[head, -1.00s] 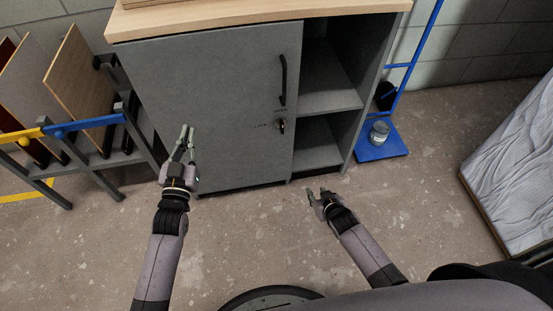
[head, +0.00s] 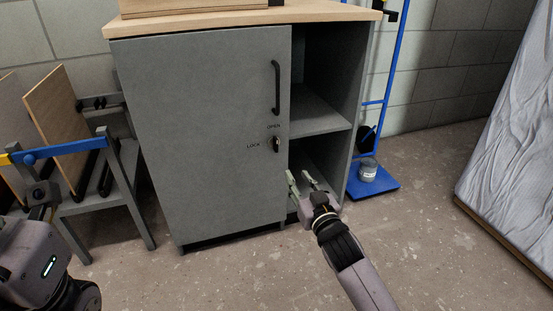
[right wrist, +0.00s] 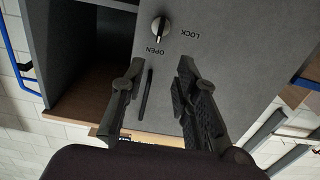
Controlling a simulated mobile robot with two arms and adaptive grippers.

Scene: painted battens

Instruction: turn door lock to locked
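The grey cabinet door (head: 205,140) is closed, with a small metal lock knob (head: 276,144) near its right edge. OPEN is printed above the knob and LOCK to its left. The knob stands upright, in line with the OPEN label. In the right wrist view the knob (right wrist: 160,29) shows upside down, its long side toward OPEN. My right gripper (head: 302,177) is open and empty, below and right of the knob, not touching it. My left gripper (head: 40,192) is at the left edge, partly hidden by its own arm; its fingers cannot be made out.
A black door handle (head: 276,88) is above the knob. Open shelves (head: 315,115) are right of the door. A rack with boards (head: 58,125) stands left, a blue trolley (head: 375,185) with a can (head: 368,169) right. A wrapped mattress (head: 510,140) leans far right.

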